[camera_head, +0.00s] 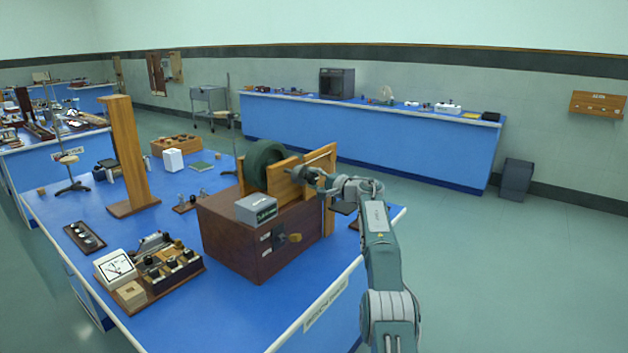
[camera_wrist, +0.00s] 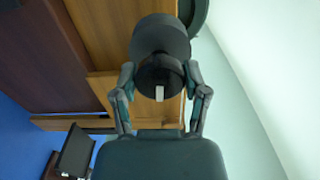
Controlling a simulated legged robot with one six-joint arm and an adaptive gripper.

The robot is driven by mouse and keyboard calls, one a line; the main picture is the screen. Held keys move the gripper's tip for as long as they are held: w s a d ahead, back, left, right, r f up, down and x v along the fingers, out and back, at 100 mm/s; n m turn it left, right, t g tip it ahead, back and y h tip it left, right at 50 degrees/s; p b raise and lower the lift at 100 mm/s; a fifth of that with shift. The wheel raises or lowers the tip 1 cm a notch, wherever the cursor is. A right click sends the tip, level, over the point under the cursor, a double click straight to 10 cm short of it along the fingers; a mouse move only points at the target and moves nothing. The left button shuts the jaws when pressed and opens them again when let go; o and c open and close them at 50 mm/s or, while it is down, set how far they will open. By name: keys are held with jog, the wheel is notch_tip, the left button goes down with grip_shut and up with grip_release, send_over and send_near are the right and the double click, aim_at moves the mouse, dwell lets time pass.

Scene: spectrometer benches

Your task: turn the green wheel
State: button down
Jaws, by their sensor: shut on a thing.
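The dark green wheel (camera_head: 265,166) stands upright between wooden supports on top of a brown wooden box (camera_head: 228,240). A curved dark green rim, probably the wheel, shows at the top of the wrist view (camera_wrist: 199,14). My gripper (camera_head: 306,174) is at the right side of the wheel, by the wooden support. In the wrist view my gripper (camera_wrist: 160,82) has its two fingers on either side of a dark round knob (camera_wrist: 160,45) with a small white mark, shut on it. How the knob joins the wheel is hidden.
A grey box (camera_head: 256,208) sits on the brown box's front. A wooden post (camera_head: 130,150), a meter (camera_head: 116,268) and other instruments stand on the blue bench (camera_head: 270,318). Another blue bench (camera_head: 370,140) runs along the wall.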

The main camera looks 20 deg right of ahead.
jog(key=shift+w+a+f, duration=0.1)
jog(key=shift+f, duration=0.4)
jog(key=shift+c, duration=0.4)
grip_release()
jog(key=shift+r, duration=0.15)
jog(key=shift+r, duration=0.15)
